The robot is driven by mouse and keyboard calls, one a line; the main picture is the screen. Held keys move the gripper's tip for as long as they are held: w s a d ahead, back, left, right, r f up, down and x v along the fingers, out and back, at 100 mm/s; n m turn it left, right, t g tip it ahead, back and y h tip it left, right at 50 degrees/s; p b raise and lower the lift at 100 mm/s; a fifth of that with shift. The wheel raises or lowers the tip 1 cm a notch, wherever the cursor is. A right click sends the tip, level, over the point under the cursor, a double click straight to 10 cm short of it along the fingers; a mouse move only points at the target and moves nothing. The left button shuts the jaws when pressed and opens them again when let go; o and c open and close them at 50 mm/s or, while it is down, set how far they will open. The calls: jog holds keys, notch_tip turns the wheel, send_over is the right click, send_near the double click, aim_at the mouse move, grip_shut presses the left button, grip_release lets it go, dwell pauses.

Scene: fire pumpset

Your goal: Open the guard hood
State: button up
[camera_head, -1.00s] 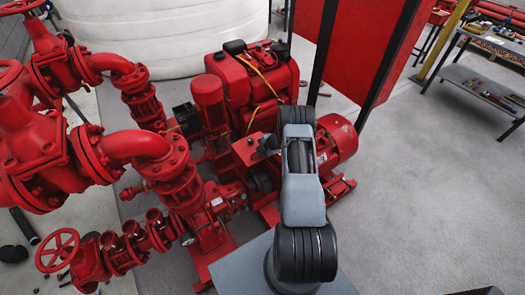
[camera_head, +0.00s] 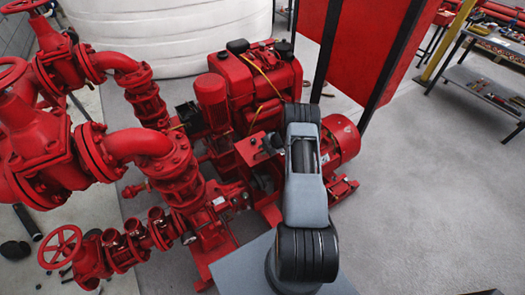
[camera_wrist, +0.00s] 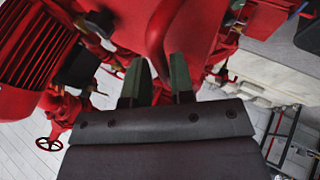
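The guard hood appears to be the red sheet-metal cover (camera_head: 250,150) between the pump and the red motor, just left of my arm in the head view. My arm partly hides it. In the wrist view my gripper (camera_wrist: 157,75) has two dark green fingers standing apart. A red curved edge (camera_wrist: 160,35), which seems to belong to the hood, lies between and beyond the fingertips. I cannot tell whether either finger touches it. In the head view my gripper is hidden behind my arm.
Red pipes and valves (camera_head: 130,145) crowd the left. The red engine (camera_head: 255,85) stands behind, and the red motor (camera_head: 340,140) lies just right of my arm. A tall red panel (camera_head: 375,45) rises behind the motor. Grey floor (camera_head: 430,190) is clear on the right.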

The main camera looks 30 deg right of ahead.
jog(key=v, duration=1.2)
jog(key=shift+s+d+r+p, duration=0.15)
jog(key=shift+s+r+p, duration=0.05)
jog(key=shift+p, duration=0.15)
